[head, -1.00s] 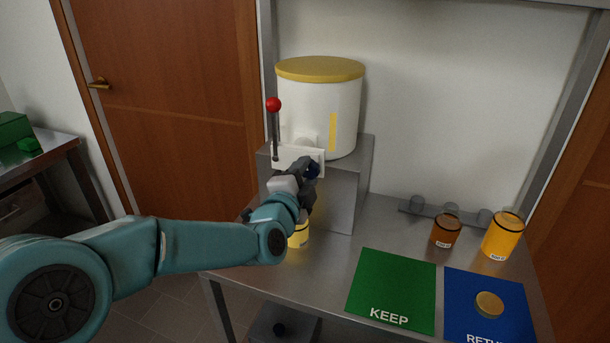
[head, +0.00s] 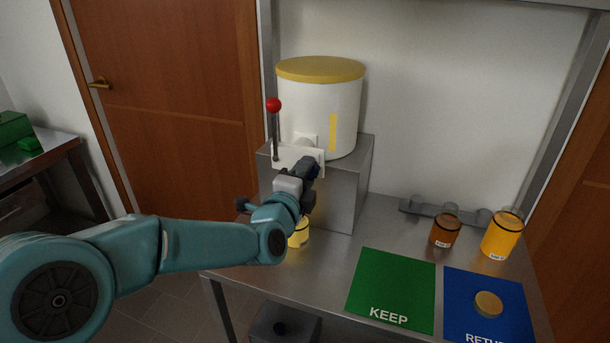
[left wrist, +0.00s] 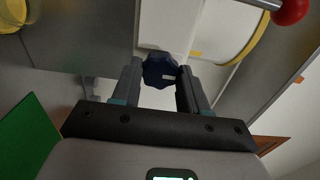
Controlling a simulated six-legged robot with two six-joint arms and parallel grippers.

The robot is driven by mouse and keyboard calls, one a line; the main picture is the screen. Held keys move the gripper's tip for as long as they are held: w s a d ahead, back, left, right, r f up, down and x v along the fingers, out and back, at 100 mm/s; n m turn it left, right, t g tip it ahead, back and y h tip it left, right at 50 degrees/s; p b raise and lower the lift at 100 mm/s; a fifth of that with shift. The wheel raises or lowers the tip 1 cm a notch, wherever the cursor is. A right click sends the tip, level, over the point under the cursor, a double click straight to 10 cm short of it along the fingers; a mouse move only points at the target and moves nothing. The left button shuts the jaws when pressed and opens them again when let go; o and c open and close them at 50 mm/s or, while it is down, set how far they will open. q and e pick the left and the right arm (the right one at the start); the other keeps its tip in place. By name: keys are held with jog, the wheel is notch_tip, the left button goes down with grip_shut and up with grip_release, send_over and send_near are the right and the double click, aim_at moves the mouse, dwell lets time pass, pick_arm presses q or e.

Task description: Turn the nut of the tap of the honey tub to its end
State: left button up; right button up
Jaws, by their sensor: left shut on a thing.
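The honey tub (head: 310,110) is white with a yellow lid and stands on a grey metal block. Its tap has a white plate (head: 288,155) low on its front. The dark blue nut (head: 313,169) is at the tap's front, partly hidden by my left gripper (head: 307,178). In the left wrist view, the lobed nut (left wrist: 160,70) sits between the two fingertips of my left gripper (left wrist: 158,76), which is shut on it. A lever with a red ball (head: 274,105) stands upright left of the tap. My right gripper is not in view.
A yellow jar (head: 299,238) stands below the tap, partly behind my wrist. To the right are a green KEEP mat (head: 392,285), a blue mat (head: 460,290) with a round lid (head: 488,303), a brown jar (head: 446,230) and an orange jar (head: 502,238).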

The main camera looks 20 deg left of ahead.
pick_arm(q)
jog(key=o, duration=1.1)
jog(key=shift+w+a, duration=0.1)
jog(key=shift+c, duration=0.2)
jog(key=s+b, duration=0.2)
jog(key=s, duration=1.4)
jog(key=shift+s+a, duration=0.2)
jog(key=shift+a, duration=0.05)
jog(key=shift+s, duration=0.1)
